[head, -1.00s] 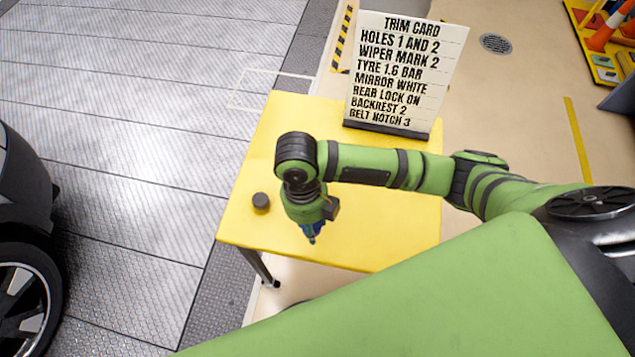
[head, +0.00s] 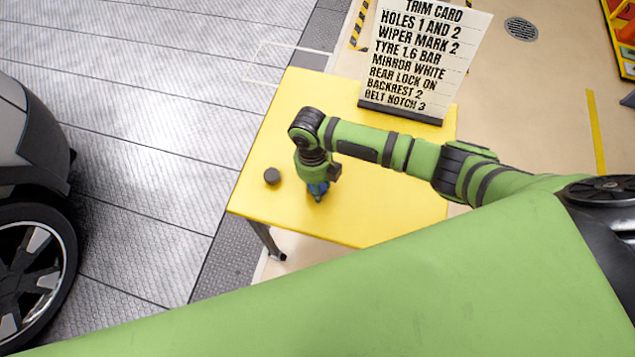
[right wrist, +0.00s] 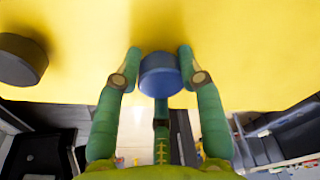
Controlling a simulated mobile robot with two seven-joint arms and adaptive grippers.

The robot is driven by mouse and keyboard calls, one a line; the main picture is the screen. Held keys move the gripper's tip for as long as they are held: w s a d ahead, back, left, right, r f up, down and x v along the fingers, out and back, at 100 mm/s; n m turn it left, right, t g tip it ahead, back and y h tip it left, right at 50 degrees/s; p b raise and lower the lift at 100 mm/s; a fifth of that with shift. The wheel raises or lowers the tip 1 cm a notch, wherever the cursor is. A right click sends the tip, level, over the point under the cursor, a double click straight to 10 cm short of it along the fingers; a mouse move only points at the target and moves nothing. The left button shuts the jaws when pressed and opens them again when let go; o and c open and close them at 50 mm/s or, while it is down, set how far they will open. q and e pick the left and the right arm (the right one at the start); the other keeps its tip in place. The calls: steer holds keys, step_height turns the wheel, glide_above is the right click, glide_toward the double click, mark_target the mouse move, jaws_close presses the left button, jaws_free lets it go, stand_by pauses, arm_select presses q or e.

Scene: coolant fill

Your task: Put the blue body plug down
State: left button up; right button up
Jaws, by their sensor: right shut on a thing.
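The blue body plug (right wrist: 160,75) is between the two green fingers of my right gripper (right wrist: 160,72) in the right wrist view. The fingers are shut on its sides. In the head view my right gripper (head: 318,192) points down over the yellow table (head: 400,215), with the blue plug mostly hidden at its tip. I cannot tell whether the plug touches the table top. A dark grey round plug (head: 272,176) stands on the table to the left of the gripper and also shows in the right wrist view (right wrist: 22,60). My left gripper is not in view.
A white trim card (head: 422,55) stands at the back of the table in a dark base. A car with a dark wheel (head: 35,265) is at the left, apart from the table. The table top around the gripper is clear except for the grey plug.

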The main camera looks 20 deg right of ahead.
steer(key=shift+f, duration=0.2)
steer(key=o, duration=0.9)
steer(key=shift+r, duration=0.2)
step_height(320, 180, up, 12)
steer(key=w+b, duration=0.1)
steer(key=shift+w+a+b, duration=0.2)
steer(key=shift+w+b, duration=0.1)
steer(key=shift+w, duration=0.05)
